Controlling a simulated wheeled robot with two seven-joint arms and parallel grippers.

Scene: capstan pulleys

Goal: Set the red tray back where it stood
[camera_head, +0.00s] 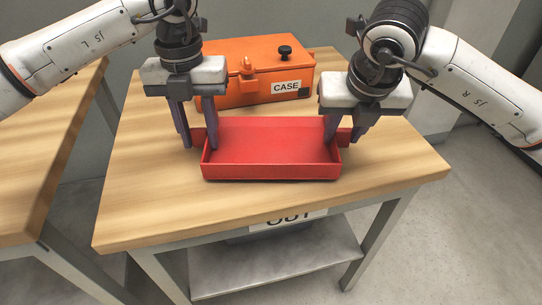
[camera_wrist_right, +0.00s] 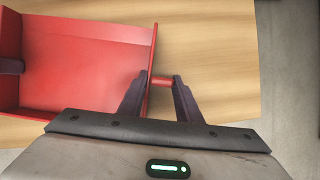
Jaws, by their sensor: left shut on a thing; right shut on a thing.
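The red tray (camera_head: 270,165) is empty and level at the middle of the wooden table, in front of the orange case. I cannot tell whether it rests on the tabletop or hangs just above it. My left gripper (camera_head: 198,140) is shut on the tray's left end, where its fingers hide the handle. My right gripper (camera_head: 342,137) is shut on the right handle. In the right wrist view, the tray (camera_wrist_right: 80,62) lies to the left, and its short red handle (camera_wrist_right: 162,80) sits between my right fingers (camera_wrist_right: 158,108).
An orange case (camera_head: 225,58) with a black knob and a CASE label stands just behind the tray. Bare wood (camera_head: 140,205) shows to the left, front and right. A second wooden table (camera_head: 40,150) stands at the left, across a gap. A grey shelf (camera_head: 280,270) is below.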

